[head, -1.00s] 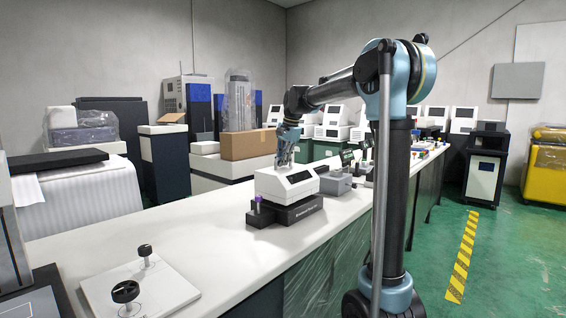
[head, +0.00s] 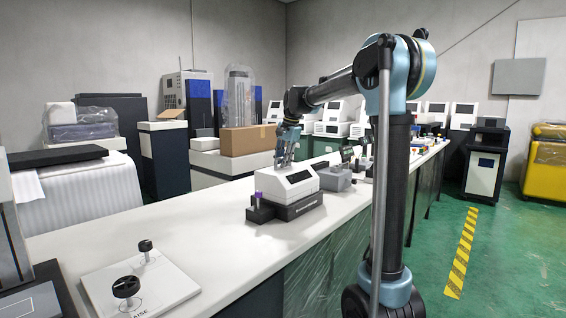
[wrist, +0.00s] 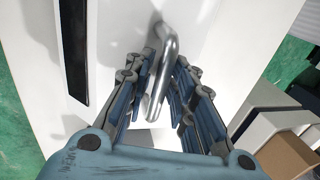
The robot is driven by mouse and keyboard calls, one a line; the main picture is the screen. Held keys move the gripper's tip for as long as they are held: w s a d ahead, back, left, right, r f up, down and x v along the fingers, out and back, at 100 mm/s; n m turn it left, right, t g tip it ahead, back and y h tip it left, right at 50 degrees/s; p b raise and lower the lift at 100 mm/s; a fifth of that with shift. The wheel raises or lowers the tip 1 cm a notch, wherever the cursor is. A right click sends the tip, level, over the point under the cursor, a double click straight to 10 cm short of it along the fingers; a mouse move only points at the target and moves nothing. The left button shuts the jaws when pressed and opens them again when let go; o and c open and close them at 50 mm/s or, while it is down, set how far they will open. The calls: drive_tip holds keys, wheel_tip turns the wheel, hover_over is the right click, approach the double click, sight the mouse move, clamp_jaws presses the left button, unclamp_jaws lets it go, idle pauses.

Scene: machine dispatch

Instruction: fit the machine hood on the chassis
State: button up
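The white machine hood (head: 287,182), a box with a small dark display, sits over the black chassis (head: 292,211) on the bench. No clear gap shows between them in the head view; the far side is hidden. My gripper (head: 284,164) is above the hood, pointing down. In the wrist view, the hood's bent metal handle (wrist: 160,80) runs between the fingers of my gripper (wrist: 165,68). The fingers are close around the handle and appear shut on it, though the exact contact is partly hidden. The hood's dark slot (wrist: 73,45) shows at left.
A purple-capped part (head: 258,196) stands at the chassis's left end. A grey box (head: 334,178) is close at the right. A white plate (head: 140,288) with two black knobs lies at the near left. The bench (head: 200,235) between is clear.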

sight(289, 169)
idle(0.3)
drive_tip(key=v, duration=1.2)
drive_tip(key=shift+f, duration=0.1)
drive_tip(key=s+d+f+n+h, duration=0.1)
drive_tip(key=s+d+f+n, duration=0.1)
drive_tip(key=s+d+f, duration=0.65)
drive_tip(key=s+d+f+n, duration=0.2)
drive_tip(key=s+d+f, duration=0.35)
drive_tip(key=s, duration=0.55)
drive_tip(key=s+d+f+n, duration=0.2)
drive_tip(key=s+d+f, duration=0.1)
drive_tip(key=s+f, duration=0.6)
drive_tip(key=s+d+f+n+h, duration=0.1)
drive_tip(key=s+d+f, duration=0.3)
drive_tip(key=s+f, duration=0.6)
wheel_tip(289, 169, down, 4)
drive_tip(key=shift+s+f+n, duration=0.15)
drive_tip(key=shift+s+n, duration=0.05)
drive_tip(key=shift+n, duration=0.3)
